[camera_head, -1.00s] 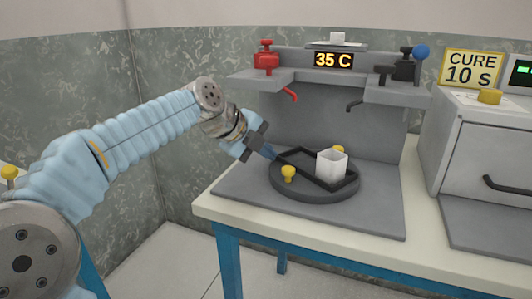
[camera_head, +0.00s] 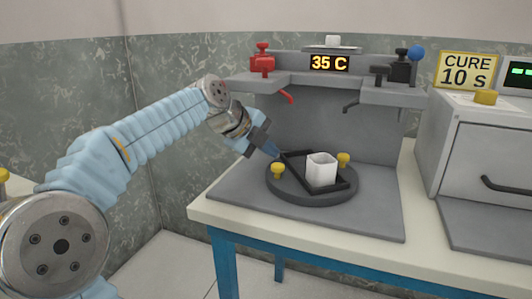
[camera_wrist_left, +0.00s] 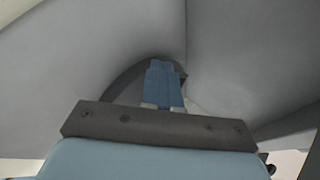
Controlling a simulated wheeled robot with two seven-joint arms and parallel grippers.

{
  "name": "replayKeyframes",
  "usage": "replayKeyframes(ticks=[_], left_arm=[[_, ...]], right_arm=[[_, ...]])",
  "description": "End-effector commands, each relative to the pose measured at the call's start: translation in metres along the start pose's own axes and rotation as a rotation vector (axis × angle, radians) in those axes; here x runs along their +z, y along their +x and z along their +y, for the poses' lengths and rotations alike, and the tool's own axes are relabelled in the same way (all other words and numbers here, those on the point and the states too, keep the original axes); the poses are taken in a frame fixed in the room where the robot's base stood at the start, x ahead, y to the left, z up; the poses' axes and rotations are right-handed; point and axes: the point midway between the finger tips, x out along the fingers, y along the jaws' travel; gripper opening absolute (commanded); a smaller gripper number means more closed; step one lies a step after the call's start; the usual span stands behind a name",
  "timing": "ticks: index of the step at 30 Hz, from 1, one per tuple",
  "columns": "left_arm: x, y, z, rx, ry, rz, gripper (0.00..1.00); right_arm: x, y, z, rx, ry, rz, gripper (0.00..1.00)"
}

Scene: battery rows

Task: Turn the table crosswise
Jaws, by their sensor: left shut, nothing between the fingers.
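The round dark turntable (camera_head: 312,197) sits on a grey base plate on the workbench. The wrist view shows the shut blue fingers (camera_wrist_left: 163,82) over part of a dark curved rim. My right gripper is not in view.
A grey stand behind holds a red tap (camera_head: 263,62), a black tap (camera_head: 404,68) with a blue ball, and a "35 C" display (camera_head: 329,63). A grey oven (camera_head: 490,150) with a "CURE 10 S" sign (camera_head: 466,71) stands right. The grey plate's front (camera_head: 300,219) is clear.

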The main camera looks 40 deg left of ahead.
Motion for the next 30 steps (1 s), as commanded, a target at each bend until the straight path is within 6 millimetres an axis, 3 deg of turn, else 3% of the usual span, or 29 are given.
replayKeyframes(ticks=[30], left_arm=[[0.0033, 0.0092, -0.0086, 0.0, 0.0, 0.0, 0.0]], right_arm=[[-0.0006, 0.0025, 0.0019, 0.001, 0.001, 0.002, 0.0]])
